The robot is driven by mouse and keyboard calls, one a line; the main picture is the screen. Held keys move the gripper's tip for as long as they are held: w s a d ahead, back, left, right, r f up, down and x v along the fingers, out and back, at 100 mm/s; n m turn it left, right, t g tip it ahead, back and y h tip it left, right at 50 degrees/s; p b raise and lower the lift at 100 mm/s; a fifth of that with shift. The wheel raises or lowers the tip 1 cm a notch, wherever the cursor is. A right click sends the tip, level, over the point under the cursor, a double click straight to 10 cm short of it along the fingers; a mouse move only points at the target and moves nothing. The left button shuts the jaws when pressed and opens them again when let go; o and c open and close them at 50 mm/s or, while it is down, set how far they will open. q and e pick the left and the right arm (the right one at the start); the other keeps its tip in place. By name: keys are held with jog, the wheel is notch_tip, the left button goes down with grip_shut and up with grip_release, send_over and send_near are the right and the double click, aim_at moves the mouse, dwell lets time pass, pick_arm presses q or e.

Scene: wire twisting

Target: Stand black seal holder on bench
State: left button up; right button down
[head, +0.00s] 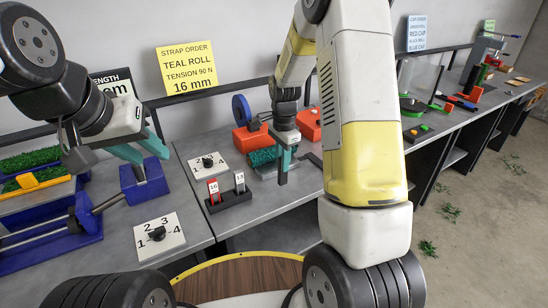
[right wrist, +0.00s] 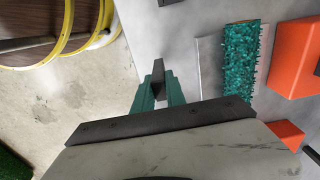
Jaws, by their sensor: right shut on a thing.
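My right gripper (head: 284,165) has teal fingers and hangs over the middle bench, beside the teal bristly patch. In the right wrist view its fingers (right wrist: 158,92) are shut on a small dark grey-black piece (right wrist: 158,72), which looks like the black seal holder.
A black rack (head: 229,199) with tags 16 and 13 stands on the middle bench, near a numbered dial plate (head: 208,165). A teal bristly patch (head: 263,156) and orange blocks (head: 250,138) lie close behind my right gripper. Bare bench (head: 265,218) lies in front.

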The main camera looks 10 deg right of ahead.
jog(key=shift+w+f, duration=0.3)
jog(key=shift+f, duration=1.5)
jog(key=c, duration=1.4)
grip_release()
jog(key=shift+f, duration=0.15)
jog(key=shift+o, duration=0.2)
